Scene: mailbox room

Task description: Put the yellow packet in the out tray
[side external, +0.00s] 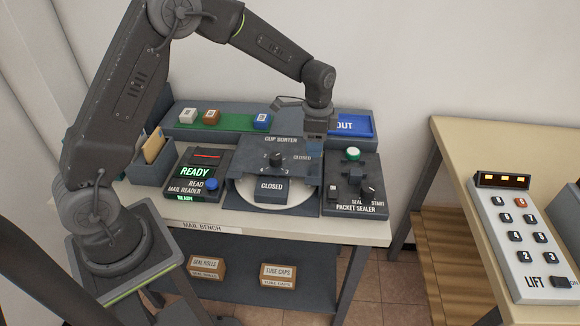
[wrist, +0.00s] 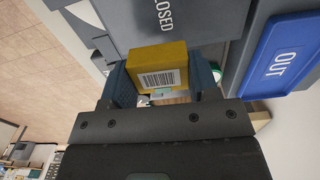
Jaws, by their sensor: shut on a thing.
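The yellow packet (wrist: 158,66) shows in the wrist view with a barcode label on its near face. My gripper (wrist: 162,84) has a finger on each side of it and is shut on it. In the side external view my gripper (side external: 316,140) is above the bench near the right end of the cup sorter; the packet cannot be made out there. The blue out tray (side external: 352,125) is at the back right of the bench, just right of my gripper. It also shows at the right of the wrist view (wrist: 297,30).
The cup sorter (side external: 276,160) reads CLOSED. The packet sealer (side external: 352,190) stands right of it, the mail reader (side external: 200,172) left, showing READY. White, brown and blue cubes stand on a green strip (side external: 235,124) at the back. A lift keypad (side external: 520,230) is far right.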

